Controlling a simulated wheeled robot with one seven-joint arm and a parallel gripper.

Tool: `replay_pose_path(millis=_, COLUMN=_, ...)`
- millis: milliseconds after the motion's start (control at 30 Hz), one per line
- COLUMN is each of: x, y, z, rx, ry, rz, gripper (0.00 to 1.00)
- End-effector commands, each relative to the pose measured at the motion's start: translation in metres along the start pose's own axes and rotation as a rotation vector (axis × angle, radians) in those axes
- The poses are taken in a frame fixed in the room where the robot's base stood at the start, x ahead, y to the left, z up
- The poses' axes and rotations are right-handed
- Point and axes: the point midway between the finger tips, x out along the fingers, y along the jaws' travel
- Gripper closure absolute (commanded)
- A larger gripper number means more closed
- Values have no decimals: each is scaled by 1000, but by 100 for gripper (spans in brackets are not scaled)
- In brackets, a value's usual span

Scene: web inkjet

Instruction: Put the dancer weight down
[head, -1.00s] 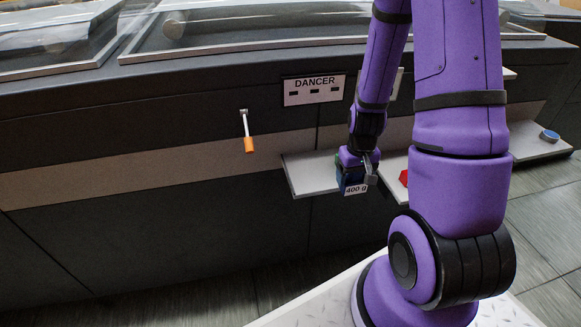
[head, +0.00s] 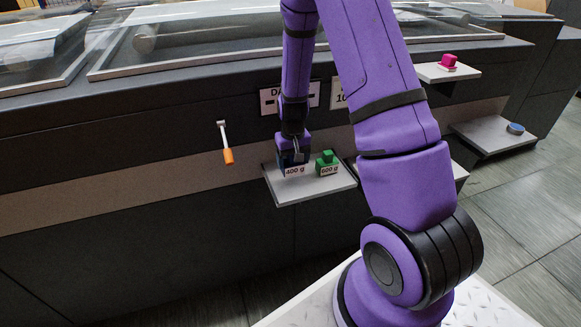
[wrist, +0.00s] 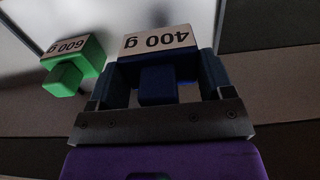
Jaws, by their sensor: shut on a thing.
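The dancer weight is a dark blue block (wrist: 158,75) with a white "400 g" label; in the head view its label (head: 295,170) shows at the left part of a light grey shelf (head: 310,190). My gripper (head: 292,150) comes down from above and is shut on the blue weight's sides. In the wrist view my gripper (wrist: 158,92) has one finger on each side of it. The weight is over the shelf; I cannot tell whether it touches the surface. A green "600 g" weight (head: 327,165) stands on the same shelf just to the right.
A "DANCER" sign (head: 268,102), partly hidden by my arm, is above the shelf. An orange-handled lever (head: 228,156) hangs to the left. Farther right are a shelf with a pink button (head: 448,62) and a shelf with a blue knob (head: 515,128).

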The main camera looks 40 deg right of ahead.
Motion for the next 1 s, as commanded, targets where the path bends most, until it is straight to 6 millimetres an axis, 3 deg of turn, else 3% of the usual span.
replay_pose_path(millis=167, x=1, y=-5, z=-11, rx=-3, ry=1, rz=0, gripper=63)
replay_pose_path(millis=400, x=34, y=-4, z=-9, rx=0, ry=-2, rz=0, gripper=63)
replay_pose_path(millis=833, x=39, y=-4, z=-9, rx=-1, ry=0, rz=0, gripper=63)
replay_pose_path(millis=867, x=39, y=-4, z=-9, rx=-1, ry=0, rz=0, gripper=19)
replay_pose_path(millis=933, x=39, y=-4, z=-9, rx=-1, ry=0, rz=0, gripper=3)
replay_pose_path(millis=1000, x=39, y=-4, z=-9, rx=-1, ry=0, rz=0, gripper=0)
